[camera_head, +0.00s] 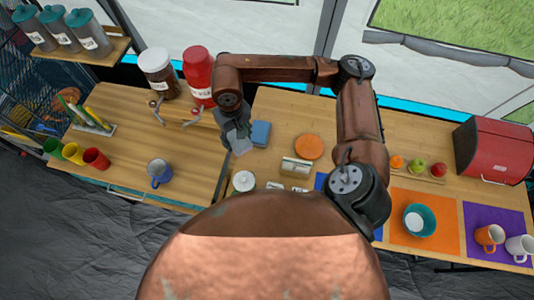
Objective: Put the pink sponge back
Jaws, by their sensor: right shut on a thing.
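My right gripper (234,130) hangs over the counter, its arm reaching in from the right. It is shut on a small pale block (240,144), which I take to be the pink sponge, though its colour looks greyish here. The gripper hides part of it, and I cannot tell whether it touches the counter. A blue sponge (261,133) lies on the counter just right of the gripper. No other pink sponge shows. My left gripper is not in view.
The wooden counter (190,140) has a blue mug (159,173) at left. An orange disc (308,147), a butter-like block (296,167) and a white lidded pot (244,181) lie to the right and front.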

